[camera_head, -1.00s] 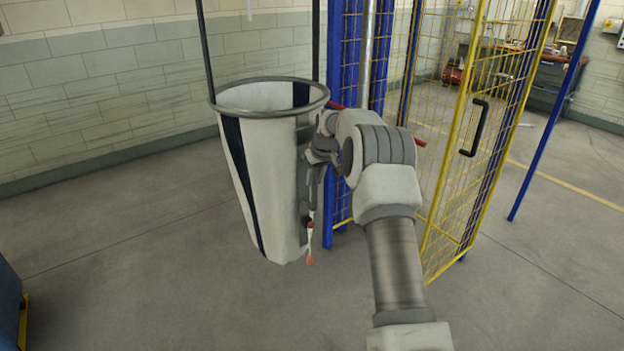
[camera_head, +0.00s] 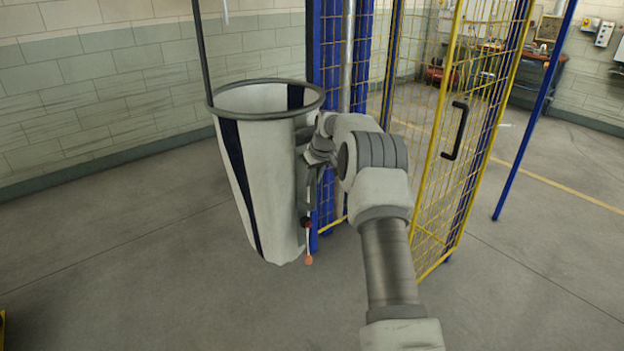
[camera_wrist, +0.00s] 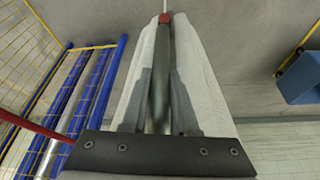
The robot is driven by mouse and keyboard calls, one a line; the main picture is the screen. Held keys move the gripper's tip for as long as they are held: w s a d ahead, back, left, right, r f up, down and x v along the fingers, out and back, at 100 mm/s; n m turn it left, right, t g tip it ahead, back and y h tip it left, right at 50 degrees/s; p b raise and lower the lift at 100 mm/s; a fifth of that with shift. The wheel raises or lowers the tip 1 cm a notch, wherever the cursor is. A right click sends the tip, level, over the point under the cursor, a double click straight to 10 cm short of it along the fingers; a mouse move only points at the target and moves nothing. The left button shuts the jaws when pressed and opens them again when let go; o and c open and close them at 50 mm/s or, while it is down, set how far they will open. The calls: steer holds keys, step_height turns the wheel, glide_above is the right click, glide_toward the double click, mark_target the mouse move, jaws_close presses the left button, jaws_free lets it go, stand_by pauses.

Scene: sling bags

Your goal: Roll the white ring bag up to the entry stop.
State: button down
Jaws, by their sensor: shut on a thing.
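A thin cord with an orange end (camera_head: 309,260) hangs below the gripper. In the wrist view, the bag's pale fabric (camera_wrist: 200,85) fills the middle, behind a dark grey upright part. I cannot pick out the entry stop in either view.
Blue posts with yellow mesh (camera_head: 326,60) stand just behind and right of the bag. A yellow mesh gate (camera_head: 437,200) with a black handle stands right of my arm. A red bar (camera_wrist: 30,125) shows in the wrist view. The floor left of the bag is clear.

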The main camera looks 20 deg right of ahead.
steer(key=c, duration=0.7)
jaws_free()
steer(key=shift+r, duration=0.1)
steer(key=b+v, duration=0.1)
steer(key=v, duration=1.6)
steer(key=shift+s+r, duration=0.15)
